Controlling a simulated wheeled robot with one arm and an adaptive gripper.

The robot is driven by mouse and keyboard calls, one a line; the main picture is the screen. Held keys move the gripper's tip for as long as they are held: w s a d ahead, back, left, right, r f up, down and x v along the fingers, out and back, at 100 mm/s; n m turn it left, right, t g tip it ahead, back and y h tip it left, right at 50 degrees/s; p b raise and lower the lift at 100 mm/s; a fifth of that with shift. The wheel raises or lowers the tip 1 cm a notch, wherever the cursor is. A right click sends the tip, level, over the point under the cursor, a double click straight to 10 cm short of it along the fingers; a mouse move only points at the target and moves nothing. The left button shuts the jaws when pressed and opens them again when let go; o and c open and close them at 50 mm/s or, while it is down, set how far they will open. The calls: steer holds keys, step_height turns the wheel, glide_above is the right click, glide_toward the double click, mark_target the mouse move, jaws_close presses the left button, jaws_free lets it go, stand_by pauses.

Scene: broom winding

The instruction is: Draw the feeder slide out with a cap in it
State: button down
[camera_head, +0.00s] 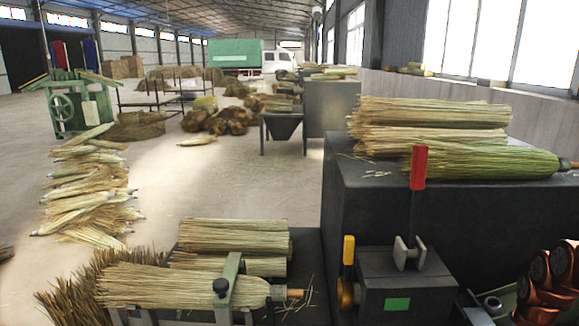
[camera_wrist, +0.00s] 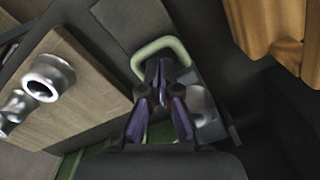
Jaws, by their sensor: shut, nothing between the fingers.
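In the wrist view, my gripper (camera_wrist: 160,88) has its dark purple fingers closed together. The fingertips are at the opening of a pale green U-shaped handle (camera_wrist: 158,44); I cannot tell whether they touch it. The handle appears to be on the feeder slide (camera_wrist: 215,128), a grey strip partly hidden behind the fingers. A pale metal piece, apparently a cap (camera_wrist: 203,104), lies just right of the fingers, partly covered.
An orange-brown block (camera_wrist: 275,30) is at upper right. In the head view, a dark box with a red lever (camera_head: 418,168) and a broom in a clamp (camera_head: 180,287) stand nearby.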

steer(key=shift+f+b, duration=0.5)
steer(key=shift+f, duration=0.15)
steer(key=shift+s+a+f, duration=0.1)
steer(key=shift+f, duration=0.05)
